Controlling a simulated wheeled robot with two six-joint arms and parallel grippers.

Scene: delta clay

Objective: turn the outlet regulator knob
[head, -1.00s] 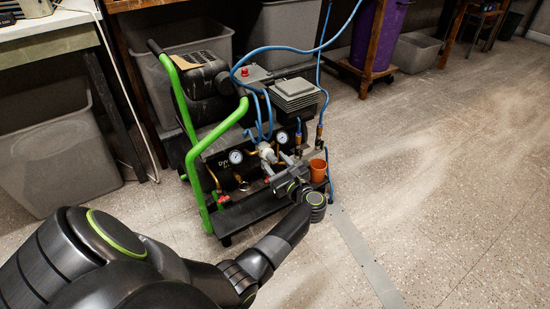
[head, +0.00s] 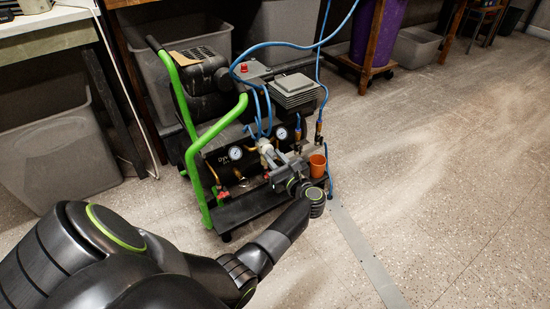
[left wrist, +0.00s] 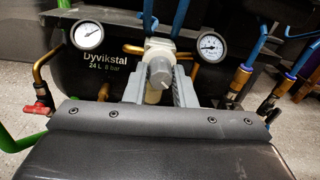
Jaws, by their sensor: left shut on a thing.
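The outlet regulator knob (left wrist: 159,71) is a grey round knob below a white regulator body (left wrist: 158,48), in the middle of the left wrist view. My left gripper (left wrist: 160,78) has one finger on each side of the knob and is shut on it. In the head view my left gripper (head: 273,160) reaches the front of the compressor, where the fingers and wrist largely hide the knob. Two round gauges flank the regulator, one on the left (left wrist: 88,36) and one on the right (left wrist: 211,44). My right gripper is not in view.
The black compressor (head: 222,163) has a green handle frame (head: 199,165) on its left. Blue hoses (head: 290,45) rise from the machine. A red valve handle (left wrist: 38,108) is at the lower left. The floor on the right is clear.

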